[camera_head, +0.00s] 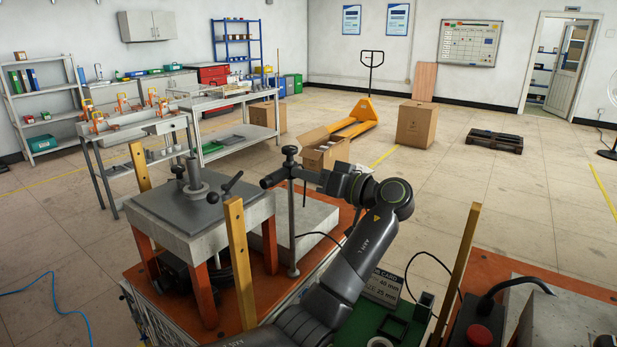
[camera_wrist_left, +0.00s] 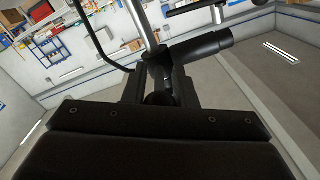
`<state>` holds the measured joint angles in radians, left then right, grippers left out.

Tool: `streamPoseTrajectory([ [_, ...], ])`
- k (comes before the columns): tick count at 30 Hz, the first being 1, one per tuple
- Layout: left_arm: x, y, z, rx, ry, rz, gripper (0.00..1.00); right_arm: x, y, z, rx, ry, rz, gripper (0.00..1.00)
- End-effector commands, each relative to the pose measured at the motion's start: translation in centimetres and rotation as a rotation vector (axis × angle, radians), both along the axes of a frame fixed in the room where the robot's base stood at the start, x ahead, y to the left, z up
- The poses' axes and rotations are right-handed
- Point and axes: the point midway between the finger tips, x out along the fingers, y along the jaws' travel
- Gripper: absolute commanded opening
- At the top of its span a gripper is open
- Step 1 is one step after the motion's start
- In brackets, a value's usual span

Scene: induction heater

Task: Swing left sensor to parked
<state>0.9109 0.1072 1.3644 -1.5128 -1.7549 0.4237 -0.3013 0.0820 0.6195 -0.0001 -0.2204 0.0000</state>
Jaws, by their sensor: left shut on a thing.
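The left sensor is a black cylinder (camera_head: 272,178) on a black cross arm. It is carried by a thin grey upright post (camera_head: 291,230) with a black knob on top. In the head view its barrel points left, toward the heater table (camera_head: 185,213). My left gripper (camera_head: 318,177) is at the right side of the post, shut on the sensor's black arm. In the left wrist view the black sensor barrel (camera_wrist_left: 203,46) reaches up and right from the gripper (camera_wrist_left: 160,95), beside the silver post (camera_wrist_left: 147,20). The gripped part is mostly hidden between the dark fingers. My right gripper is not in view.
Yellow posts (camera_head: 239,262) stand around the heater table. A black lever (camera_head: 226,187) sticks up from its top. A dark cable (camera_head: 318,236) runs near the post. A box with a red button (camera_head: 480,335) is at lower right. Open floor lies beyond.

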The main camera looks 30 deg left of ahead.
Motion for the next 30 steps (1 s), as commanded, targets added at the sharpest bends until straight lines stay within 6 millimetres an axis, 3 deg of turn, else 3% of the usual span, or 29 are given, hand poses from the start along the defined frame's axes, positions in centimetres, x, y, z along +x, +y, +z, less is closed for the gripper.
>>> streamPoseTrajectory([
  [4,0.0,0.0,0.1,0.0,-0.002,-0.001,0.0,0.1,0.0,0.0,0.0,-0.001,0.0,0.36],
  [5,0.0,0.0,0.1,0.0,-0.002,-0.001,0.26,0.1,0.0,0.0,0.0,-0.001,0.0,0.36],
  [9,0.0,0.0,0.1,0.0,-0.002,-0.001,0.45,0.1,0.0,0.0,0.0,-0.001,0.0,0.36],
  [20,0.1,-0.6,-0.1,-0.001,-0.001,-0.003,0.45,0.2,0.0,-0.3,0.0,-0.003,0.0,0.36],
  [30,0.1,-6.0,-0.2,-0.002,0.0,-0.004,0.45,0.2,0.3,-2.1,0.003,-0.003,0.0,0.36],
])
